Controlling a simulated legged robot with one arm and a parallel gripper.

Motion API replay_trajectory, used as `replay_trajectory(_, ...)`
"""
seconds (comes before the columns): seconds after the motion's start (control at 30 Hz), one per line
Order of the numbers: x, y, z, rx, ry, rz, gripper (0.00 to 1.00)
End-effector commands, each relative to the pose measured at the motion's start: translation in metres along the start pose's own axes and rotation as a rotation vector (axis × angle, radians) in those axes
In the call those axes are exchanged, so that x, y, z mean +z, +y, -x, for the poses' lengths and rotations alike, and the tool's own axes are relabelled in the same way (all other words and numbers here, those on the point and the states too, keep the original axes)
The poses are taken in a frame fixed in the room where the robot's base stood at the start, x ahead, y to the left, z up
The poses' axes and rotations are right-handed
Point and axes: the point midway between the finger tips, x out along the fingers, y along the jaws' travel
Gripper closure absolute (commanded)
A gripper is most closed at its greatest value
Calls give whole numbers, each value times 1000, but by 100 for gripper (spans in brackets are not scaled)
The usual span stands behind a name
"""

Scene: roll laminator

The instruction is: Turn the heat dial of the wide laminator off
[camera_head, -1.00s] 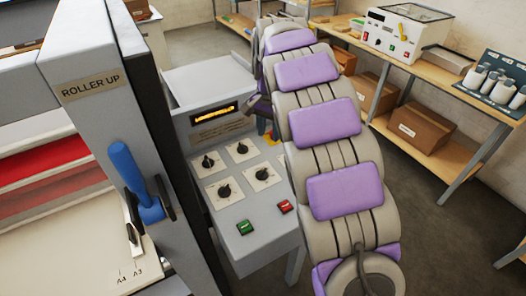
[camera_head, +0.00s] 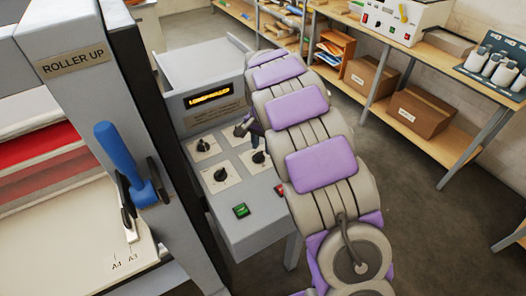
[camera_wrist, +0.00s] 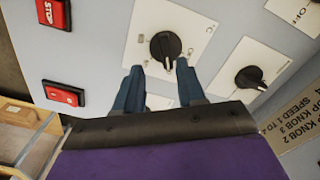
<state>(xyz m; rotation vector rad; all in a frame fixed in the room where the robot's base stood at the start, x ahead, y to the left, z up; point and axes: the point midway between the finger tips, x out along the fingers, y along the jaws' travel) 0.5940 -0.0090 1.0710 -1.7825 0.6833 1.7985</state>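The grey control panel (camera_head: 232,190) of the laminator carries black dials on white plates. In the head view they include a rear-left dial (camera_head: 203,146), a front-left dial (camera_head: 220,174) and a front-right dial (camera_head: 258,157). My gripper (camera_head: 246,127) is at the panel's rear right, largely hidden by my arm. In the wrist view my gripper (camera_wrist: 159,68) is open, its two blue-grey fingers just short of a black dial (camera_wrist: 165,46), nothing between them. Another dial (camera_wrist: 249,79) lies to the right.
A green button (camera_head: 241,210) and a red button (camera_head: 280,190) sit at the panel's front. A red STOP button (camera_wrist: 53,13) is in the wrist view. A blue-handled lever (camera_head: 122,160) stands left of the panel. Shelves with boxes (camera_head: 412,108) stand at the right.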

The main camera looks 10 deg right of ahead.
Motion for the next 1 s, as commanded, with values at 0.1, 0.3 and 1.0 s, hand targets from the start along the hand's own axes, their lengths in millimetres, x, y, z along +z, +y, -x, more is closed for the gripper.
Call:
replay_trajectory(0.1,2,-3,-16,0,4,2,61)
replay_trajectory(0.3,-2,1,-28,-6,1,3,61)
replay_trajectory(1.0,0,-1,-28,-5,2,3,100)
